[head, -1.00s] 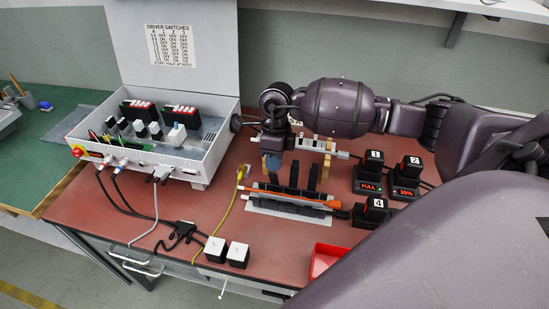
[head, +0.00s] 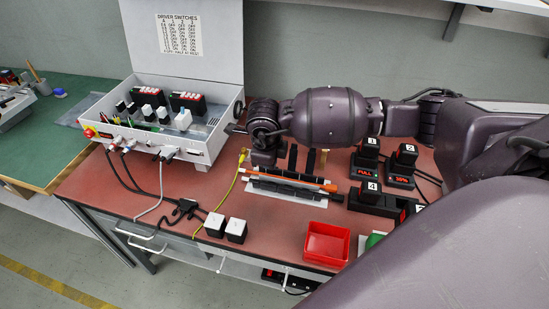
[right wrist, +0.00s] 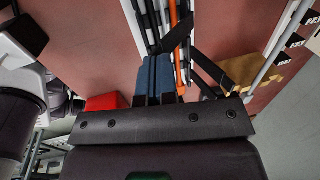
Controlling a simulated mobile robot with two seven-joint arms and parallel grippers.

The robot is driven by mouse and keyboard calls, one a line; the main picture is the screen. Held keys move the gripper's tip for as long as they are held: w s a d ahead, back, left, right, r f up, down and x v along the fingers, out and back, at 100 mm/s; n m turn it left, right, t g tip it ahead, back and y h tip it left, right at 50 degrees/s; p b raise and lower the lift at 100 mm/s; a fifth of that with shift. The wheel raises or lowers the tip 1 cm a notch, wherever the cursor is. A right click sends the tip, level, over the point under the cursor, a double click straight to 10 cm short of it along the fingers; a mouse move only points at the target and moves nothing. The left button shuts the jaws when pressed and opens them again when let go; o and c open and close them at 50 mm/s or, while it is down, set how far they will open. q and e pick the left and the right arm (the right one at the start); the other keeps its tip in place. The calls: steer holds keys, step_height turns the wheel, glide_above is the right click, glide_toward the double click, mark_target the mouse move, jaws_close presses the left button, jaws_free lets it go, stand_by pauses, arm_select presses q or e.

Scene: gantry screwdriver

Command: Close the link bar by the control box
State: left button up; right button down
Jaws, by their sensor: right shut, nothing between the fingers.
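The white control box (head: 205,148) stands open at the back left, lid raised, with cables in its front. A short dark bar (head: 236,129) shows at its right side, close to my right wrist; I cannot tell whether it is the link bar or how it is set. My right gripper (head: 264,158) is low over the red table, just right of the box, mostly hidden by its own wrist. In the right wrist view its blue-padded fingers (right wrist: 154,78) are together and empty, near the tool rack. My left gripper is out of view.
The tool rack (head: 285,202) with an orange-handled tool is in front of the gripper. Numbered black blocks (head: 366,170) stand right, a red tray (head: 326,243) at the front.

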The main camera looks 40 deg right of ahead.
mark_target(268, 192)
steer(key=f, duration=0.1)
steer(key=s+a+f, duration=0.1)
steer(key=a+f, duration=0.1)
steer(key=shift+s+a, duration=0.1)
steer(key=shift+s, duration=0.25)
steer(key=shift+s+a+f, duration=0.15)
steer(key=shift+f, duration=0.4)
steer(key=shift+s+a+f, duration=0.1)
steer(key=shift+a+f, duration=0.1)
steer(key=shift+f, duration=0.3)
steer(key=shift+s+a+f, duration=0.15)
steer(key=shift+f, duration=0.4)
steer(key=shift+f, duration=0.1)
steer(key=shift+w+d, duration=0.1)
steer(key=shift+d, duration=0.05)
steer(key=shift+w+d, duration=0.4)
steer(key=shift+d, duration=0.1)
